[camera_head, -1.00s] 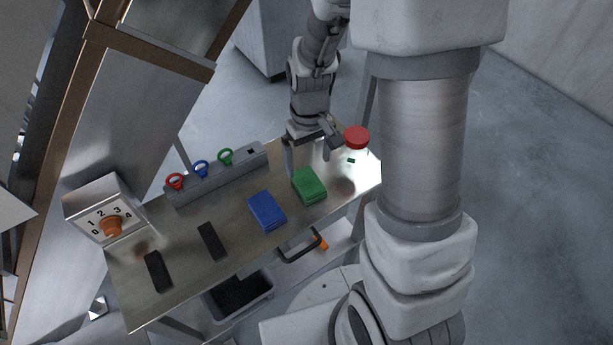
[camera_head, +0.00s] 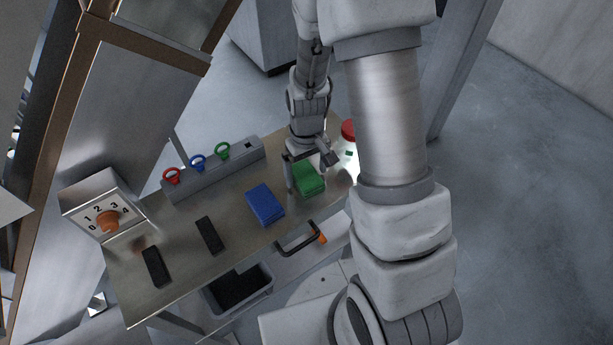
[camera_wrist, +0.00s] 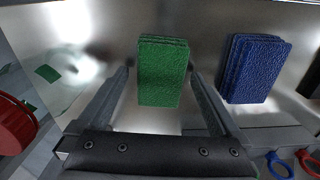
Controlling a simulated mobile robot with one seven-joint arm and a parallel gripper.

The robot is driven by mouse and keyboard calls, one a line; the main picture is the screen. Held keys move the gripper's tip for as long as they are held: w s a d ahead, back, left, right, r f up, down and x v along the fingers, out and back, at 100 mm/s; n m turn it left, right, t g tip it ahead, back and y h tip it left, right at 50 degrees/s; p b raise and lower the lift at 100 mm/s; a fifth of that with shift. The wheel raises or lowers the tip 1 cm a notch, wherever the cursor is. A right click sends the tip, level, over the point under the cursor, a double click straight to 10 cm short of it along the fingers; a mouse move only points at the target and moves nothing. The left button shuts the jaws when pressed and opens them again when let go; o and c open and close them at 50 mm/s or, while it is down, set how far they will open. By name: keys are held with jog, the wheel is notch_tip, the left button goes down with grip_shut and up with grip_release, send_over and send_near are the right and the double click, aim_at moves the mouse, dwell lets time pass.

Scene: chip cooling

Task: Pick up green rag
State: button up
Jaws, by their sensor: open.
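The green rag (camera_head: 308,179) is a folded, thick stack lying on the metal table, to the right of the blue rag. In the wrist view the green rag (camera_wrist: 162,72) lies ahead between my two fingers, with a gap on each side. My gripper (camera_head: 310,172) is open and right above the green rag, and the fingers appear low, close to its sides. The fingers also show in the wrist view (camera_wrist: 160,85). I cannot tell how far the fingertips are from the table.
A blue rag (camera_head: 264,204) lies beside the green one. A grey rack (camera_head: 215,170) with red, blue and green rings stands behind. A red round object (camera_head: 349,130) is at the right end. Two black blocks and a dial box (camera_head: 104,205) are at left.

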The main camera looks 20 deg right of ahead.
aim_at(308, 175)
jog(key=c, duration=1.3)
jog(key=shift+r, duration=0.1)
jog(key=shift+r, duration=0.4)
jog(key=r, duration=0.3)
jog(key=shift+s+d+r, duration=0.1)
jog(key=shift+s+r, duration=0.1)
jog(key=shift+r, duration=0.15)
jog(key=s+d+r, duration=0.1)
jog(key=s+r, duration=0.1)
jog(key=s, duration=0.1)
jog(key=s+d+r, duration=0.2)
jog(key=s, duration=0.2)
jog(key=s+d+r, duration=0.1)
jog(key=s+r, duration=0.1)
jog(key=s, duration=0.1)
jog(key=shift+s+d+r, duration=0.15)
jog(key=shift+s+r, duration=0.05)
